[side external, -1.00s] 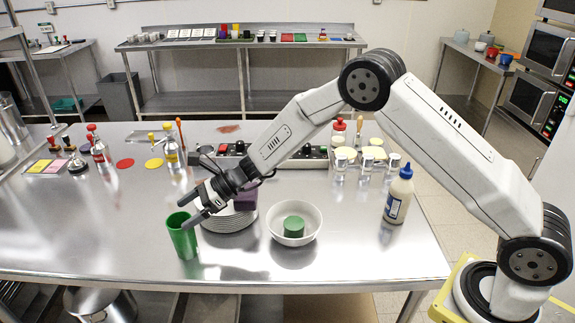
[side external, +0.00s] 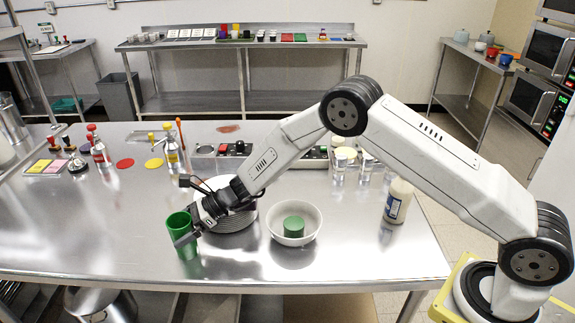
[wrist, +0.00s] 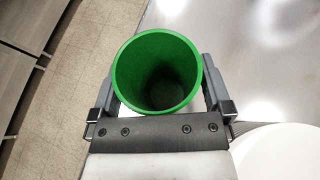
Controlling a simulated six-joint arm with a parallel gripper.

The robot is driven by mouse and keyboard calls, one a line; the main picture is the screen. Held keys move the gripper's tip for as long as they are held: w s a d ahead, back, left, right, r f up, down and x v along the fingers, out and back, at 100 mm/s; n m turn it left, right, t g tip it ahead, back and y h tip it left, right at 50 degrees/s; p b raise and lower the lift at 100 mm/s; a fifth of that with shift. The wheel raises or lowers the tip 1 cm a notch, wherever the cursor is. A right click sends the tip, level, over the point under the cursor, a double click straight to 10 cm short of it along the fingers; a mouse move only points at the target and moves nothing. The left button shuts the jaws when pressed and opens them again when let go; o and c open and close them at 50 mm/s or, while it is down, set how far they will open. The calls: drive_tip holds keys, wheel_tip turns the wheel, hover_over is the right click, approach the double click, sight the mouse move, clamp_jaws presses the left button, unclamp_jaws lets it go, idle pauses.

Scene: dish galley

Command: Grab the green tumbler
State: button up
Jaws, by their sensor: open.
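The green tumbler (side external: 184,238) stands upright on the steel table near its front edge. It also shows from above in the wrist view (wrist: 157,72), with its open rim toward the camera and its inside empty. My gripper (side external: 183,228) is low at the tumbler. In the wrist view its two fingers (wrist: 158,95) lie on either side of the tumbler, around its body. The jaws are open, with small gaps beside the tumbler. The lower part of the tumbler is hidden in the wrist view.
A plate stack (side external: 232,223) stands just right of the tumbler, partly behind my gripper. A white bowl (side external: 312,231) holds a green block (side external: 293,226). A glue-like bottle (side external: 397,203) stands further right.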

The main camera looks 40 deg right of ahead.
idle(0.3)
drive_tip(key=c, duration=1)
drive_tip(key=shift+c, duration=0.2)
drive_tip(key=shift+r, duration=0.15)
drive_tip(key=shift+r, duration=0.8)
drive_tip(key=s+d+r, duration=0.2)
drive_tip(key=s+r, duration=0.3)
drive_tip(key=s, duration=0.1)
drive_tip(key=s+d+r, duration=0.2)
drive_tip(key=s+r, duration=0.4)
drive_tip(key=s, duration=0.1)
drive_tip(key=shift+d, duration=0.35)
drive_tip(key=shift+s+r, duration=0.1)
